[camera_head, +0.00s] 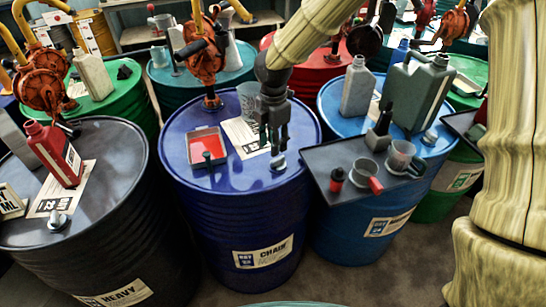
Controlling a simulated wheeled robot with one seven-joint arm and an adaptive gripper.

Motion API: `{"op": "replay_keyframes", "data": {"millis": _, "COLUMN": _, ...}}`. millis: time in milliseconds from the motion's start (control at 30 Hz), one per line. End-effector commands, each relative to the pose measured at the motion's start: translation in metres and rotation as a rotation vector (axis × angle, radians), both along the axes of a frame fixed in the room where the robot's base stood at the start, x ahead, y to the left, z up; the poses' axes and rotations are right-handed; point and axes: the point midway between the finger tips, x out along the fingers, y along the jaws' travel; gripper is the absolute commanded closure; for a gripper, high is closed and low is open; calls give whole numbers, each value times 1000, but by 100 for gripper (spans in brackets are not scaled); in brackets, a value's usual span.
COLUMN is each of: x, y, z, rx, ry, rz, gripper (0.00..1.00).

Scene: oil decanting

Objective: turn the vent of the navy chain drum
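The navy chain drum (240,222) stands upright in the middle, with a white label reading CHAIN on its front. Its vent (279,163) is a small silver fitting at the right front of the lid. My gripper (275,150) points down over the lid, with its dark fingertips directly above or at the top of the vent. I cannot tell whether the fingers touch it or how wide they are apart. The lower part of the vent shows below them.
On the navy lid are a tray with red liquid (206,146), a clear measuring cup (247,98) and an orange pump (203,62). A dark shelf (330,158) with cups adjoins at right. A black drum (95,240) stands at left, a blue drum (355,232) at right.

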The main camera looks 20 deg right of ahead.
Motion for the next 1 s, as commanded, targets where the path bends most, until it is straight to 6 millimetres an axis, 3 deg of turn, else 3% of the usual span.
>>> {"op": "replay_keyframes", "data": {"millis": 200, "x": 0, "y": 0, "z": -35, "rx": -2, "ry": 3, "rz": 1, "gripper": 64}}
{"op": "replay_keyframes", "data": {"millis": 500, "x": 0, "y": 0, "z": -68, "rx": -1, "ry": 1, "rz": 0, "gripper": 64}}
{"op": "replay_keyframes", "data": {"millis": 967, "x": 0, "y": -2, "z": -76, "rx": 0, "ry": 0, "rz": -3, "gripper": 64}}
{"op": "replay_keyframes", "data": {"millis": 1000, "x": 0, "y": -2, "z": -76, "rx": 0, "ry": 0, "rz": -3, "gripper": 72}}
